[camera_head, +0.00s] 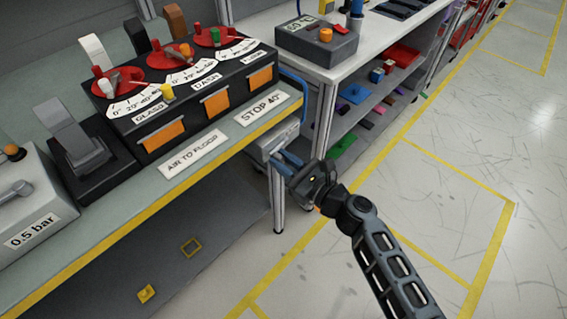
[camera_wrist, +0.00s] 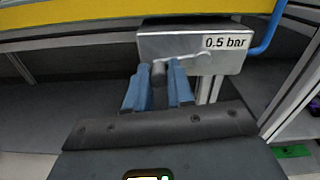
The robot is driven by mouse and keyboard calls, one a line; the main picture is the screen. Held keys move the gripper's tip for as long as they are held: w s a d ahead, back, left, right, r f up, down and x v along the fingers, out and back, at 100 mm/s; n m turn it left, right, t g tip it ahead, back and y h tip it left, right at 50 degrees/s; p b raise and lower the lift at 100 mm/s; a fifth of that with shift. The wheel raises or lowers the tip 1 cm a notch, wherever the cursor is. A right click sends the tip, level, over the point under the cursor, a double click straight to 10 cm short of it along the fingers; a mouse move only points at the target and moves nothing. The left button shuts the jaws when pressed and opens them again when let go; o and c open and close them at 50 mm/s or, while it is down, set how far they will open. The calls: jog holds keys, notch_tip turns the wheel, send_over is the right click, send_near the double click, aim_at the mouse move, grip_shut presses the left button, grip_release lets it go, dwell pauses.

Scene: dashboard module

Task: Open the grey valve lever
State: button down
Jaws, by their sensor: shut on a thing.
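A metal valve block (camera_wrist: 185,45) marked "0.5 bar" hangs under the bench edge. It also shows in the head view (camera_head: 265,146), partly behind my gripper. A thin light lever (camera_wrist: 205,60) crosses its front and ends in a dark grey knob (camera_wrist: 158,73). My gripper's blue fingers (camera_wrist: 159,88) stand on both sides of the knob and are shut on it. In the head view my gripper (camera_head: 288,160) reaches the block from the front, and the knob is hidden there.
A bench (camera_head: 230,140) with a yellow front edge lies above the block. A blue hose (camera_wrist: 270,32) runs at its right. A second bench's leg (camera_head: 325,120) and shelves stand to the right. Another "0.5 bar" box (camera_head: 35,215) sits on the bench at left. Floor in front is clear.

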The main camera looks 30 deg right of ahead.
jog(key=w+d+f+n+b, duration=0.1)
jog(key=d+f+n+b, duration=0.3)
jog(key=n+b, duration=1.2)
jog(key=shift+w+d+f+b, duration=0.25)
jog(key=shift+d+b, duration=0.05)
jog(key=shift+b, duration=0.85)
jog(key=shift+n, duration=0.3)
jog(key=c, duration=1)
grip_release()
jog(key=shift+r, duration=0.1)
jog(key=shift+v, duration=3.9)
